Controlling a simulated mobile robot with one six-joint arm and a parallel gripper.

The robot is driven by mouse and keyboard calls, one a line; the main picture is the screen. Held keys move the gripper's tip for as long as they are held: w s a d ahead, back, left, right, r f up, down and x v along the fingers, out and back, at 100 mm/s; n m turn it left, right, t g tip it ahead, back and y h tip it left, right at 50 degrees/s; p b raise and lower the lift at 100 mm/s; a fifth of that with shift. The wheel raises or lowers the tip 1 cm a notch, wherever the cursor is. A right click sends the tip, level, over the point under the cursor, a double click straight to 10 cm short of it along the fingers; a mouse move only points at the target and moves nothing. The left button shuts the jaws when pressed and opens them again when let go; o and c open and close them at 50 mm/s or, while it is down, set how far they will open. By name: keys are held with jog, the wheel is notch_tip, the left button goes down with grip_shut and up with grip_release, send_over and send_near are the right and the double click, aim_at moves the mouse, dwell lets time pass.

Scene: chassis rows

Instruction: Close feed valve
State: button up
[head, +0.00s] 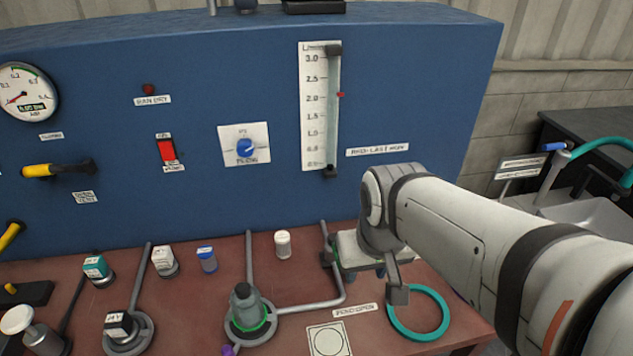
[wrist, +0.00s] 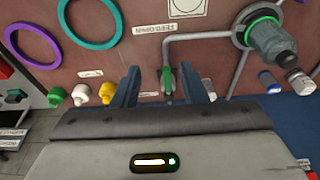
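In the wrist view a small valve with a green handle (wrist: 167,80) sits on a grey pipe (wrist: 172,50), close to a small label (wrist: 155,29) seen upside down. The handle appears roughly in line with that stretch of pipe. My gripper (wrist: 162,88) is open, with one finger on each side of the handle and a visible gap to both. Nothing is held. In the head view my gripper (head: 362,275) is low over the red-brown bench, at the end of the grey pipe, and hides most of the valve; only bits of green show under it.
A teal ring (head: 445,318) lies right beside my gripper. A grey vessel (head: 245,305) with a green band stands to the left on the pipe. Several capped bottles (head: 207,260) stand further left. The blue panel (head: 420,110) rises behind, with a tall gauge (head: 320,110).

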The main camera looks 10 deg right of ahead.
jog(key=shift+a, duration=0.15)
jog(key=w+d+f+g+y+p, duration=0.1)
jog(key=w+f+g+y+p, duration=0.2)
jog(key=w+p, duration=0.75)
jog(key=shift+h, duration=0.4)
jog(key=w+f+b, duration=0.1)
jog(key=f, duration=0.2)
jog(key=w+f+b, duration=0.1)
jog(key=f, duration=0.2)
jog(key=w+a+f+b, duration=0.1)
jog(key=f, duration=0.2)
jog(key=shift+w, duration=0.15)
jog(key=shift+c, duration=0.3)
jog(key=shift+r, duration=0.1)
grip_shut()
